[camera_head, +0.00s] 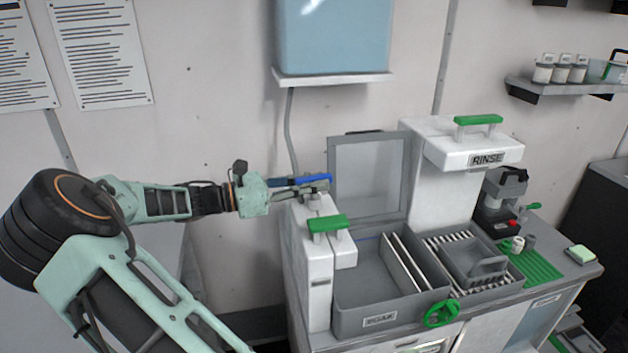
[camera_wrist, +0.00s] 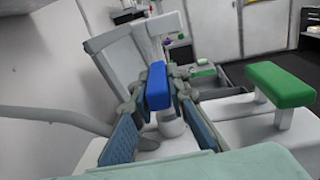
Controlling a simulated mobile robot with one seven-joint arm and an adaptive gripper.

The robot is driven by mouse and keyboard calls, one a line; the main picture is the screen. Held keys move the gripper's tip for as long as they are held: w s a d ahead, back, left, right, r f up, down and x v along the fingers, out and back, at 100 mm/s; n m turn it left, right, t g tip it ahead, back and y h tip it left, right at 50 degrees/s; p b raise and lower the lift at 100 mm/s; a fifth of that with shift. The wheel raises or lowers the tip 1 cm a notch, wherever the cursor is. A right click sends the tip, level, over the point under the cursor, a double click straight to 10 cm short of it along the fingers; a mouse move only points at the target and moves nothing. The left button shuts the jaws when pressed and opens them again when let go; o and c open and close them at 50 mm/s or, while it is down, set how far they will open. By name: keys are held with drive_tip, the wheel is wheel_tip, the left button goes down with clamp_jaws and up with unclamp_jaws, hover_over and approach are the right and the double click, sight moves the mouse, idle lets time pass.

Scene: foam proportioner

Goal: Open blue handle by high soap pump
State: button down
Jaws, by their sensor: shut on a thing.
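The blue handle (camera_head: 316,179) sits on top of the white soap pump housing (camera_head: 316,272) at the left end of the sink station. My gripper (camera_head: 309,186) reaches it from the left, level with the housing top. In the wrist view, the blue handle (camera_wrist: 158,86) stands between the two fingers of my gripper (camera_wrist: 158,98), which are shut on it. A hose (camera_head: 291,130) runs down from the light-blue tank (camera_head: 333,38) behind the handle. The fingers partly hide the handle's base.
A green handle (camera_head: 327,223) stands just right of and in front of the blue one; it also shows in the wrist view (camera_wrist: 279,84). The raised grey lid (camera_head: 368,180) is close behind. The soak basin (camera_head: 375,318) and rinse unit (camera_head: 487,152) lie to the right.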

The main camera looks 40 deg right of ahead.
drive_tip(key=n+t+p, duration=0.1)
drive_tip(key=n+t, duration=0.1)
drive_tip(key=t, duration=0.1)
drive_tip(key=n+t+h+p, duration=0.1)
drive_tip(key=n+t, duration=0.1)
drive_tip(key=shift+s+t+h+p, duration=0.1)
drive_tip(key=shift+t+h+p, duration=0.2)
drive_tip(key=shift+t+p, duration=0.1)
drive_tip(key=n+t, duration=0.2)
drive_tip(key=t, duration=0.2)
drive_tip(key=shift+f, duration=0.15)
drive_tip(key=shift+n+t, duration=0.7)
drive_tip(key=shift+t, duration=0.1)
drive_tip(key=shift+n+t+y, duration=0.4)
drive_tip(key=shift+t, duration=0.2)
drive_tip(key=c, duration=1.9)
unclamp_jaws()
drive_tip(key=v, duration=1.2)
